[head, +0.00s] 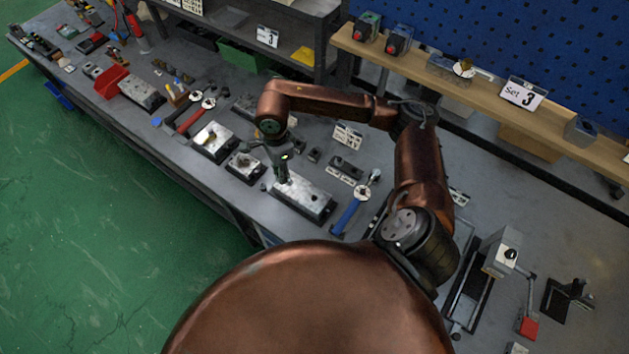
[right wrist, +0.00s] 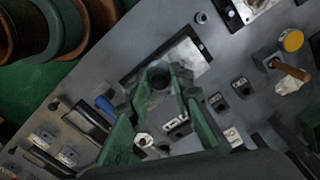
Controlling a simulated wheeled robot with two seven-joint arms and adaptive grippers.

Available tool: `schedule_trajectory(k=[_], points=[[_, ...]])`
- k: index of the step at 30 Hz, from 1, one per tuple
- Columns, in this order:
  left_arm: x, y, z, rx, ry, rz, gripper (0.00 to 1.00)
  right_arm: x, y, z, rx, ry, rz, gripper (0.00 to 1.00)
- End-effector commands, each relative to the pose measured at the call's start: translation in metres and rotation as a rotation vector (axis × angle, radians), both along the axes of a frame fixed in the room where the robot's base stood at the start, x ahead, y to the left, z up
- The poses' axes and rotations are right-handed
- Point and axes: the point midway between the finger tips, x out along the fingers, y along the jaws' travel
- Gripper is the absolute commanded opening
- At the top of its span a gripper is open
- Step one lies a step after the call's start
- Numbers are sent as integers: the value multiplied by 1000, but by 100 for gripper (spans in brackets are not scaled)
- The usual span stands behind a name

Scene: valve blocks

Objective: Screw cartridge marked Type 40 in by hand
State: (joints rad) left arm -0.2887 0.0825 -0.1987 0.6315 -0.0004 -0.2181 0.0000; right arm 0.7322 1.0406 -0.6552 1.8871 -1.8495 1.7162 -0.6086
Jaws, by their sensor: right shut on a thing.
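My right gripper (head: 282,174) is over the left end of a light-topped valve block (head: 312,197) on the grey bench. In the right wrist view its green fingers (right wrist: 160,84) are shut on a dark round cartridge (right wrist: 158,77). The same block (right wrist: 190,58) shows behind the fingers, its pale top partly hidden by them. The cartridge's lower end is hidden, so I cannot tell how deep it sits in the block. No Type 40 marking is readable. My left gripper is not in view.
Two smaller blocks, one (head: 213,141) and another (head: 245,167), stand left of the gripper. A blue-handled tool (head: 347,215) lies to the right. Small dark fittings and a white label card (head: 348,136) lie behind. A shelf (head: 480,88) with a "Set 3" sign runs along the back.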

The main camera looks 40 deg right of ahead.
Motion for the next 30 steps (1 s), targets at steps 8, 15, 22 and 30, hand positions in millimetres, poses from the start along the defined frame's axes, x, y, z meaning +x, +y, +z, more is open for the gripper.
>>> schedule_trajectory(k=[8, 15, 22, 30], points=[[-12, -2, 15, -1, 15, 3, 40, -11, -14, -14, 2, 21, -518, 0], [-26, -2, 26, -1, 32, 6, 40, -21, -27, -26, 0, 33, -967, 0], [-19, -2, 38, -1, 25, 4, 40, -32, -41, -37, -4, 45, -1397, 0], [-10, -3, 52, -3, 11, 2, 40, -47, -57, -50, -11, 51, -1901, 0]])
